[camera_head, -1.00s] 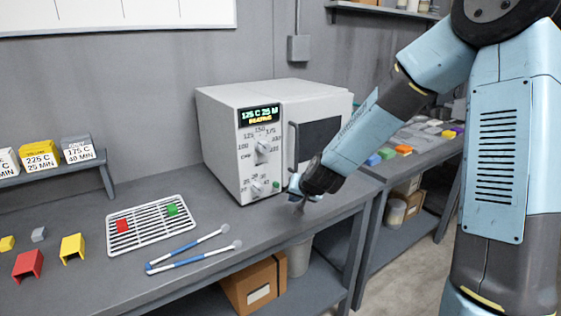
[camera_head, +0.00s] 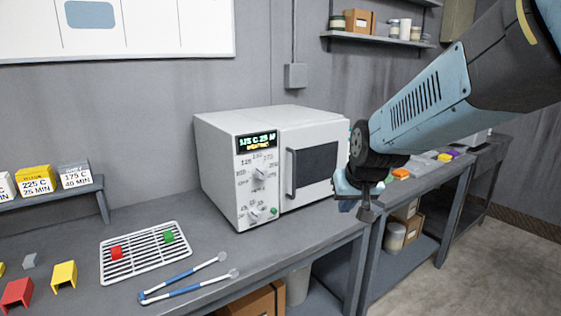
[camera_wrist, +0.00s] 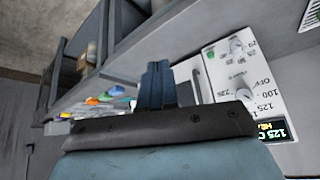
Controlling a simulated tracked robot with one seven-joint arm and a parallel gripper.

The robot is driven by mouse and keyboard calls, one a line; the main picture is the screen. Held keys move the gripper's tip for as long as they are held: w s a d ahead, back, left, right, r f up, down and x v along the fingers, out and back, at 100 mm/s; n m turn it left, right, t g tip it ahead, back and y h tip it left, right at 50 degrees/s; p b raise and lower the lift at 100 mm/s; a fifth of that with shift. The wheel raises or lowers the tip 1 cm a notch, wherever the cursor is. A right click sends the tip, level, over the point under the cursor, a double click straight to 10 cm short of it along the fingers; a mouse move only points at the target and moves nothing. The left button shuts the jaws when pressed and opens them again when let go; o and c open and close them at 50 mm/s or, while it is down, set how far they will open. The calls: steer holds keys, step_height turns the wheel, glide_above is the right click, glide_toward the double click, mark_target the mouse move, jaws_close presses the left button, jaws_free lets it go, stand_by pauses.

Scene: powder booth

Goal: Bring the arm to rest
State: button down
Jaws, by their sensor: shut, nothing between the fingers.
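My gripper (camera_head: 368,205) hangs at the end of my arm, to the right of the white oven (camera_head: 225,170), in front of the bench's right end. Its fingers are together with nothing between them. In the wrist view my gripper (camera_wrist: 157,72) shows its closed fingers pointing up in the picture, with the oven's dial panel (camera_wrist: 240,85) to the right. The oven door is shut, and its display is lit. My arm reaches in from the upper right in the head view.
A wire rack (camera_head: 145,255) holds a red and a green block. Blue-handled tongs (camera_head: 190,280) lie in front of the oven. Yellow and red brackets sit at left. Labelled boxes (camera_head: 36,180) stand on a small shelf. A second bench with coloured pieces stands behind my gripper.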

steer(key=s+d+r, duration=0.3)
steer(key=s+d, duration=0.1)
steer(key=s, duration=0.4)
steer(key=s+d+r+m, duration=0.1)
steer(key=s+d+r, duration=0.2)
steer(key=s, duration=0.4)
steer(key=shift+s+d+g+h, duration=0.4)
steer(key=shift+d, duration=0.3)
steer(key=shift+r, duration=0.1)
